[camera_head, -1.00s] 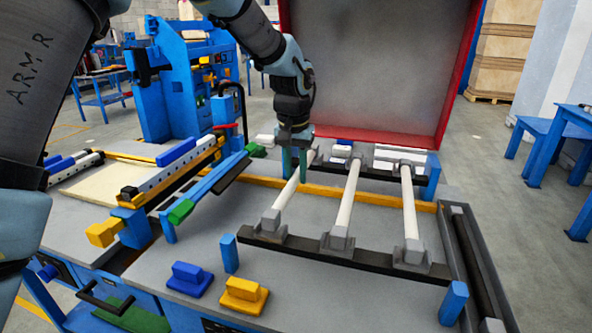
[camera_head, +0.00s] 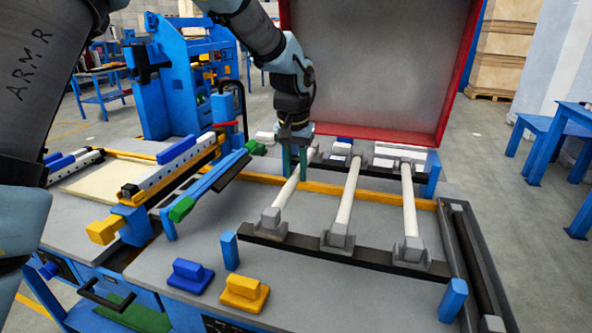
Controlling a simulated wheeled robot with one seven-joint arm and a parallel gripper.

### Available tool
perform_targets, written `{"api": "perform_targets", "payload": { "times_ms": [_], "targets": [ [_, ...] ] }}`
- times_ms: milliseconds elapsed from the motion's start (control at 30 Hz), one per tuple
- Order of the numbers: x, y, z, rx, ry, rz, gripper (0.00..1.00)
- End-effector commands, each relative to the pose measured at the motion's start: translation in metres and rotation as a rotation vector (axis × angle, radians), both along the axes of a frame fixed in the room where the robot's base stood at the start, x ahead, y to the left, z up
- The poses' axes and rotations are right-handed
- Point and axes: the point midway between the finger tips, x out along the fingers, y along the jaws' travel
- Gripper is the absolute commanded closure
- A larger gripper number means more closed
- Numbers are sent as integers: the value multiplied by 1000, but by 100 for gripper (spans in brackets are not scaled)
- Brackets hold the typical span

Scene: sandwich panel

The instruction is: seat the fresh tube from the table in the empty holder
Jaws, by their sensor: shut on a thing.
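The tube's near end is at the left grey holder (camera_head: 270,222) on the front black rail. Two more white tubes, a middle one (camera_head: 348,192) and a right one (camera_head: 409,203), lie side by side with it, their near ends at the middle holder (camera_head: 336,240) and the right holder (camera_head: 411,252). The far end of the left tube is partly hidden by my gripper, so I cannot tell how it sits there.
A red-framed grey panel (camera_head: 380,70) stands behind the tubes. A blue block (camera_head: 190,276) and a yellow block (camera_head: 244,292) are on the front of the table, with blue posts (camera_head: 230,251) nearby. A blue and white rail mechanism (camera_head: 175,175) is at the left.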

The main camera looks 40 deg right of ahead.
Motion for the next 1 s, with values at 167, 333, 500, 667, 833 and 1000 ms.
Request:
{"api": "perform_targets", "payload": {
  "times_ms": [167,333,500,667,833,1000],
  "targets": [
    [0,0,-3,0,0,0,100],
    [0,0,-5,0,0,0,100],
    [0,0,-7,0,0,0,70],
    [0,0,-7,0,0,0,52],
    [0,0,-7,0,0,0,36],
    [0,0,-7,1,1,0,36]
  ]
}}
